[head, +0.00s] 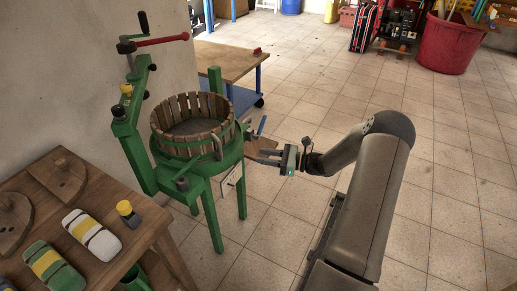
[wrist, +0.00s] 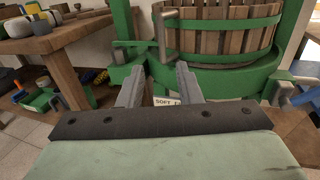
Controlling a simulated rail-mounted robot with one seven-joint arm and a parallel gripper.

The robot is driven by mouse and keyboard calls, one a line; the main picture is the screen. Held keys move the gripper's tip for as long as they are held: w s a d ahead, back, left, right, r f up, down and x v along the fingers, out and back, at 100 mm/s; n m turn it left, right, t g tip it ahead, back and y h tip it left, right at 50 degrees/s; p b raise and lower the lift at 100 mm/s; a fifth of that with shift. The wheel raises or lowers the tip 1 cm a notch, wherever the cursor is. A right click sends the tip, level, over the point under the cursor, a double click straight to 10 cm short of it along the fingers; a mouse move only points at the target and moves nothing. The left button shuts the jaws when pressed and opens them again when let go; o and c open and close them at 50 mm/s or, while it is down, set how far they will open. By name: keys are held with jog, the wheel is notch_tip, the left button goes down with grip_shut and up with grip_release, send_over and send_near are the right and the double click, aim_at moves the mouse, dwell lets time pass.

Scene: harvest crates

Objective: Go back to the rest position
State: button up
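My gripper (head: 262,157) is in front of the right side of the green fruit press (head: 216,167) in the head view, with its fingers toward the press. In the wrist view the two grey fingers of my gripper (wrist: 159,86) stand apart with nothing held between them. The green frame of the press (wrist: 222,82) fills the area beyond the fingers. A white label (wrist: 165,101) with partly hidden lettering shows between and behind them. I cannot tell whether the fingers touch the press.
A wooden table (head: 150,226) with painted blocks and wooden discs stands at the lower left. A wheeled workbench (head: 222,58) is behind the press. A red tub (head: 447,45) stands at the back right. The tiled floor (head: 460,165) on the right is clear.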

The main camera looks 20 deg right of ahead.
jog(key=shift+a, duration=0.1)
jog(key=s+a+r+n+g+h+p, duration=0.1)
jog(key=s+a+r+n+g+h, duration=0.1)
jog(key=s+a+r+n+g, duration=0.55)
jog(key=s+a+r+n+g+h+p, duration=0.2)
jog(key=s+a+n+g+h, duration=0.25)
jog(key=a, duration=0.55)
jog(key=s+r+n+t+h+p, duration=0.1)
jog(key=s+r+n+h, duration=0.3)
jog(key=s, duration=0.6)
jog(key=s+r+n+h+p, duration=0.1)
jog(key=s+r+n+h, duration=0.3)
jog(key=s+n, duration=0.5)
jog(key=shift+s+d+n+t, duration=0.25)
jog(key=shift+s+n+t, duration=0.05)
jog(key=shift+s+t, duration=0.1)
